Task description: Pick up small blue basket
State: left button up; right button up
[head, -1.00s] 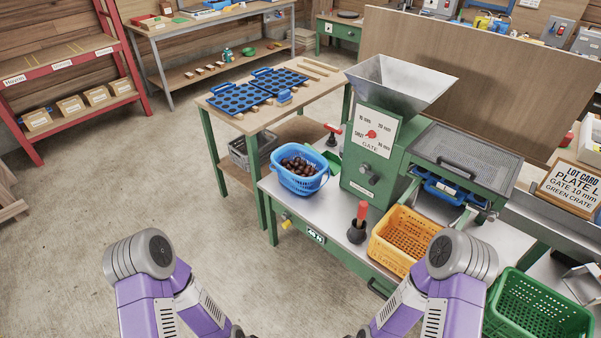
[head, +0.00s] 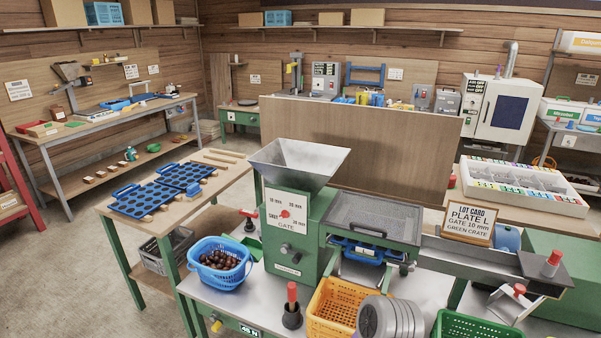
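The small blue basket (head: 220,264) stands on the grey-topped green bench, left of the green grading machine. It holds brown chestnuts (head: 218,260) and looks upright. Part of my arm shows at the bottom, in front of the orange crate, but no gripper fingers are in view. Nothing of mine touches the basket.
The green machine (head: 300,235) with its metal hopper stands right of the basket. A red-handled tool (head: 292,308) and an orange crate (head: 335,302) are in front. A green crate (head: 475,324) is at the lower right. A wooden table (head: 180,212) with blue plates stands behind left.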

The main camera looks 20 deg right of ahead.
aim_at(220, 263)
jog(key=u, duration=1.1)
jog(key=i, duration=1.65)
jog(key=z, duration=2)
